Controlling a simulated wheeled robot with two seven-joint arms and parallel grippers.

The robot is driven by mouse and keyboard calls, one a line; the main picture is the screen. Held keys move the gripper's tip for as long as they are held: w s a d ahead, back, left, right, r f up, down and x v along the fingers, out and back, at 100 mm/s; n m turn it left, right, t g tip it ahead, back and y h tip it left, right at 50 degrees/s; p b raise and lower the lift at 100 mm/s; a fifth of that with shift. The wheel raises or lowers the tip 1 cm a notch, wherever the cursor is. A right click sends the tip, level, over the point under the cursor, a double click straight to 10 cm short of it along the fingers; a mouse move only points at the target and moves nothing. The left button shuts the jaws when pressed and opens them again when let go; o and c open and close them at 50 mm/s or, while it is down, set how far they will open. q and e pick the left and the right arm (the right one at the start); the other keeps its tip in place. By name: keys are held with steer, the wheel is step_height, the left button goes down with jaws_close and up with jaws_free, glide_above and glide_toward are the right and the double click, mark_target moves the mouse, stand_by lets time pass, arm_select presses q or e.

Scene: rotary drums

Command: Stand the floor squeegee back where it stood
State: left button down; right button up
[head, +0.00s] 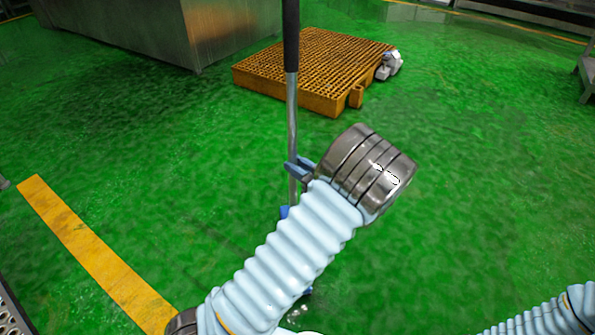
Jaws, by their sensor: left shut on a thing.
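The floor squeegee (292,110) stands about upright near the middle of the head view. It has a black grip at the top, cut off by the upper picture edge, and a thin grey metal pole. My left gripper (297,169) is shut on the pole with its blue fingers. A small blue part shows at the pole's lower visible end, beside my arm. My left arm hides what lies below, so I cannot tell whether the squeegee touches the floor. Only part of my right arm shows at the bottom right; its gripper is out of the picture.
An orange-brown grated pallet (315,65) lies on the green floor (480,150) behind the pole, with a small grey object (388,65) at its right end. A large metal cabinet (165,30) stands at the back left. A yellow line (95,255) crosses the left floor. The right floor is clear.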

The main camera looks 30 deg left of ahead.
arm_select(q)
steer(key=shift+f, duration=0.4)
steer(key=c, duration=0.9)
jaws_free()
steer(key=shift+f, duration=0.1)
steer(key=shift+c, duration=0.2)
